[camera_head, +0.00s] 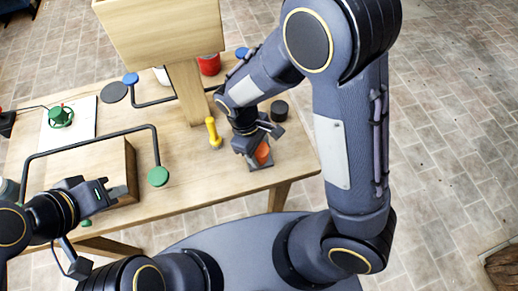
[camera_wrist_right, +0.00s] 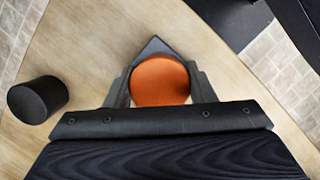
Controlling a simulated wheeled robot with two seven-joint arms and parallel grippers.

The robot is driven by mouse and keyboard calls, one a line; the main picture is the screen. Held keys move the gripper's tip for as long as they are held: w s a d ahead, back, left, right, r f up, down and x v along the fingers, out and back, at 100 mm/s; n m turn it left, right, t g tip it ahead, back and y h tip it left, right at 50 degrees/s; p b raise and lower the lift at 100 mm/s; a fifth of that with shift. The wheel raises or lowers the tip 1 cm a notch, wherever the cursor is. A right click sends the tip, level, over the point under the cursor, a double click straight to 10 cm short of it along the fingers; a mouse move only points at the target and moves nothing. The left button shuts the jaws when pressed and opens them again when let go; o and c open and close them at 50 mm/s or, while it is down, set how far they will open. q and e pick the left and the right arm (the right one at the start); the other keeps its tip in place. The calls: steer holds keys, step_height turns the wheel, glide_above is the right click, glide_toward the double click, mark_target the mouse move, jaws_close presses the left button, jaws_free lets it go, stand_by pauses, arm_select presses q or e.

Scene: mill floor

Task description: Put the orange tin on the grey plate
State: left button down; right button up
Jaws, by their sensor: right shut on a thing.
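The orange tin (camera_head: 262,152) is at the right end of the wooden table, at my right gripper (camera_head: 257,146). In the right wrist view the orange tin (camera_wrist_right: 160,80) sits between the two fingers of my right gripper (camera_wrist_right: 160,92), which is shut on it. The grey plate (camera_head: 262,164) shows under the tin as a dark square; its corner (camera_wrist_right: 155,45) shows beyond the tin in the right wrist view. Whether the tin touches the plate I cannot tell. My left gripper (camera_head: 108,192) is at the table's left front, beside a wooden box; its jaw opening is unclear.
A black cylinder (camera_head: 279,111) stands behind the tin and also shows in the wrist view (camera_wrist_right: 38,99). A yellow peg-like object (camera_head: 213,133) stands left of it. A wooden box (camera_head: 131,165), a black bar frame, a red can (camera_head: 209,64) and a tall wooden stand (camera_head: 187,95) occupy the table.

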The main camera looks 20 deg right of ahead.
steer(key=shift+f, duration=0.2)
steer(key=shift+f, duration=0.2)
steer(key=o, duration=1)
steer(key=shift+r, duration=0.1)
